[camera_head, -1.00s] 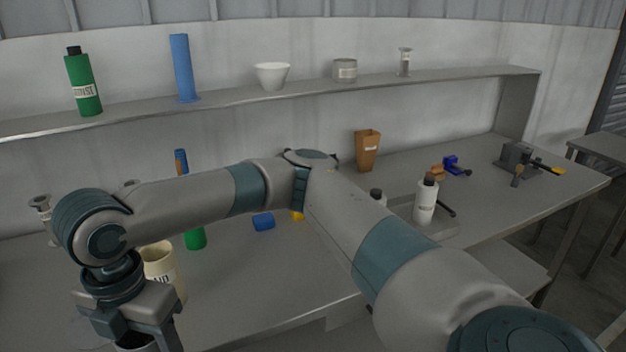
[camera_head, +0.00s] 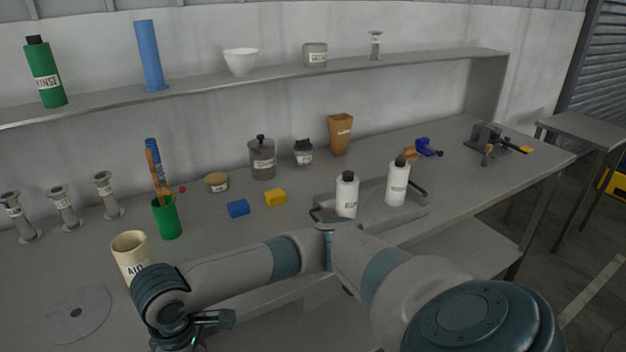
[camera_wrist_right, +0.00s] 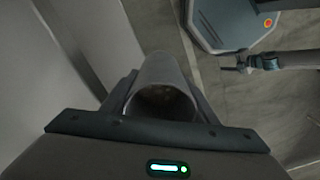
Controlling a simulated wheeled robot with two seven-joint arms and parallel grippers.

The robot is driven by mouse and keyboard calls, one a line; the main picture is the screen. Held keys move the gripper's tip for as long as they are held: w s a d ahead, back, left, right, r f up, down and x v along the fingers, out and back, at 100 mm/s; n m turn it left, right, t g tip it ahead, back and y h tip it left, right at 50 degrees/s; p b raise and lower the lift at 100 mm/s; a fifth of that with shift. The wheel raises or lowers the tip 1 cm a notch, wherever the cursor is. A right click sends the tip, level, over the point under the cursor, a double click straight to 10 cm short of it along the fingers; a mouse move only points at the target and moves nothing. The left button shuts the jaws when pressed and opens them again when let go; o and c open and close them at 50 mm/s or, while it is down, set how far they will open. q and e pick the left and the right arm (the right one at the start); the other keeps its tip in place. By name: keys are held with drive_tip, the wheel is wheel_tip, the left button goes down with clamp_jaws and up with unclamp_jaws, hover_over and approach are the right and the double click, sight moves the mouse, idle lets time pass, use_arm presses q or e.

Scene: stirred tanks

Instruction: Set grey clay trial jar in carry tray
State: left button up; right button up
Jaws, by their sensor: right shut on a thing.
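My right gripper (camera_wrist_right: 163,112) is shut on a grey, hollow, open-topped jar (camera_wrist_right: 165,80), seen in the right wrist view. The jar is held away from the bench, with floor beyond it. In the head view the right wrist is at the bottom edge, and its jaws and the jar are out of frame. The carry tray (camera_head: 415,212) is a grey tray with dark handles on the bench, right of centre. Two white bottles, a left one (camera_head: 346,197) and a right one (camera_head: 397,184), stand in it. The small end of my left arm (camera_wrist_right: 240,66) shows in the wrist view, jaws unclear.
A cream pot (camera_head: 130,256), green cup (camera_head: 167,218), blue block (camera_head: 238,208) and yellow block (camera_head: 275,197) stand left of the tray. Behind are a lidded grey pot (camera_head: 262,160) and orange vessel (camera_head: 341,138). The shelf (camera_head: 200,88) runs above. My right forearm crosses before the tray.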

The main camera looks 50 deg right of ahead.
drive_tip(key=s+d+f+m, duration=0.3)
drive_tip(key=d+f+m, duration=0.1)
drive_tip(key=f+m, duration=0.2)
drive_tip(key=shift+d+f+m, duration=0.2)
drive_tip(key=shift+f+m, duration=0.15)
drive_tip(key=shift+m, duration=0.35)
